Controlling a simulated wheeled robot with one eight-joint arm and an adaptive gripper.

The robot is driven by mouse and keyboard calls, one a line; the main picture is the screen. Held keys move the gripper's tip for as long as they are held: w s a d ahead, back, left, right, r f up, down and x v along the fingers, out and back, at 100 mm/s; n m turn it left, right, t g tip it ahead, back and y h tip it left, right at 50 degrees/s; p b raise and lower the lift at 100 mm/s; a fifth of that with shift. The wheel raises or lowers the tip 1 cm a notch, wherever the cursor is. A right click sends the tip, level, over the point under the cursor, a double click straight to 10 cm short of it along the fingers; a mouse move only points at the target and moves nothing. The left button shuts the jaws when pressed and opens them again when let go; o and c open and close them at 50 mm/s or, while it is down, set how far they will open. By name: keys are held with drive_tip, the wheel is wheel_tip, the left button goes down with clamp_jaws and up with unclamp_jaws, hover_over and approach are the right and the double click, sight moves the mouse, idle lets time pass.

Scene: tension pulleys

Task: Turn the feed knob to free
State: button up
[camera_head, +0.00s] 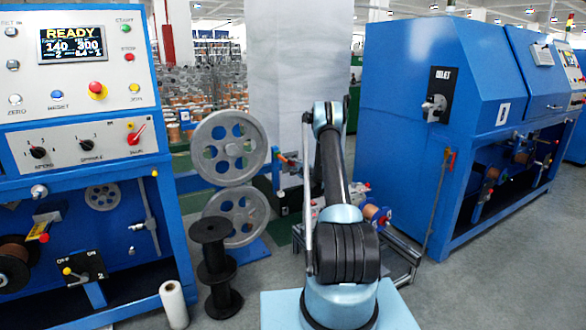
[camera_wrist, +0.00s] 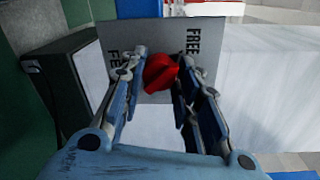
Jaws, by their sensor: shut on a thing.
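In the wrist view, my gripper (camera_wrist: 157,72) is shut on a red knob (camera_wrist: 160,75), with one finger on each side of it. The knob sits in front of a light grey plate (camera_wrist: 150,38). The plate has black lettering: "FREE" at the right of the knob and a word starting "FE" at the left, partly covered by the left finger. I cannot tell clearly which word the knob points to. In the head view, my arm reaches away from me and the gripper's hold on the knob cannot be made out.
A blue control cabinet (camera_head: 75,110) stands at the left and a big blue machine (camera_head: 430,110) at the right. Spoked grey wheels (camera_head: 229,147) and a black spool (camera_head: 215,270) stand left of my arm. A dark box (camera_wrist: 62,85) lies left of the plate in the wrist view.

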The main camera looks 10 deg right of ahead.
drive_tip(key=shift+a+f, duration=0.1)
drive_tip(key=shift+a, duration=0.05)
drive_tip(key=o, duration=1.1)
drive_tip(key=shift+c, duration=0.2)
drive_tip(key=shift+s, duration=0.1)
drive_tip(key=shift+s+d, duration=0.25)
drive_tip(key=v, duration=1.1)
drive_tip(key=shift+s, duration=0.15)
